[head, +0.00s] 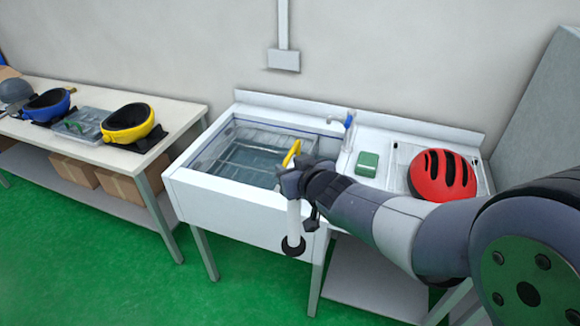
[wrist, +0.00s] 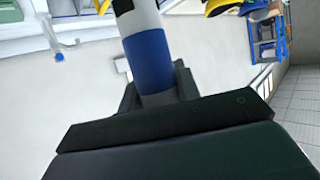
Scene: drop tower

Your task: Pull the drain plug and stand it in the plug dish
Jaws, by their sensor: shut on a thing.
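My gripper (head: 298,184) is shut on the drain plug (head: 294,222), a white upright tube with a black foot. In the head view it hangs in front of the sink's front wall, apart from the floor. In the wrist view the plug's blue band (wrist: 150,62) sits between the jaws of my gripper (wrist: 157,88), with white and black parts beyond it. The sink basin (head: 200,168) holds water. I cannot make out a plug dish; my arm covers part of the sink unit's right side.
A yellow piece (head: 291,152) shows at the basin's right side. A green block (head: 367,163) and a red helmet (head: 442,175) are on the drainboard, right of the tap (head: 348,120). A side table (head: 170,112) with yellow and blue headgear stands left. Green floor in front is clear.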

